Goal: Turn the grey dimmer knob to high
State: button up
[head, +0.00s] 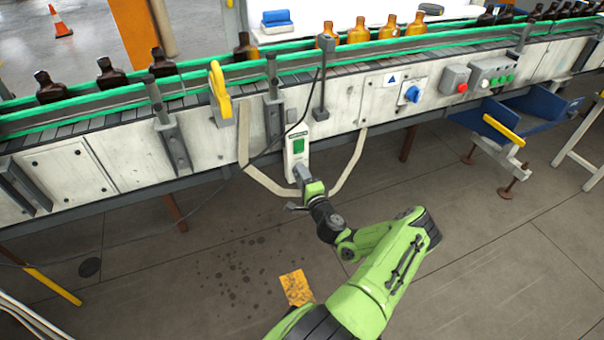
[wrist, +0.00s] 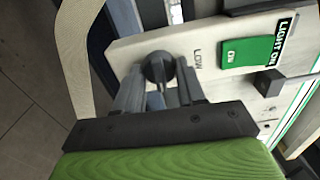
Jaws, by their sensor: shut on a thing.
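The dimmer knob (wrist: 158,66) is a dark grey round knob on a pale control panel (wrist: 120,52). The word LOW is printed beside it in the wrist view, and I cannot make out a HIGH mark or the knob's pointer. My gripper (wrist: 158,84) is shut on the knob, one finger on each side. In the head view my gripper (head: 302,172) is at the lower end of the panel (head: 290,160) and hides the knob. A green switch (wrist: 247,55) marked ON sits beyond the knob, next to a LIGHT ON label.
The panel hangs on the front of a conveyor (head: 345,100) carrying amber bottles (head: 358,33). Pale straps (head: 350,165) hang on both sides of my gripper, and a black cable runs past the panel. A blue knob (head: 412,94) and a red button (head: 462,87) are further right.

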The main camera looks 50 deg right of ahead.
jog(key=m+p, duration=0.1)
jog(key=m, duration=0.4)
jog(key=shift+f, duration=0.1)
jog(key=shift+m, duration=0.3)
dwell(0.4)
jog(key=o, duration=1)
jog(key=shift+o, duration=0.2)
jog(key=shift+s, duration=0.1)
jog(key=p+v, duration=0.4)
jog(key=v, duration=1.1)
jog(key=shift+s+a, duration=0.25)
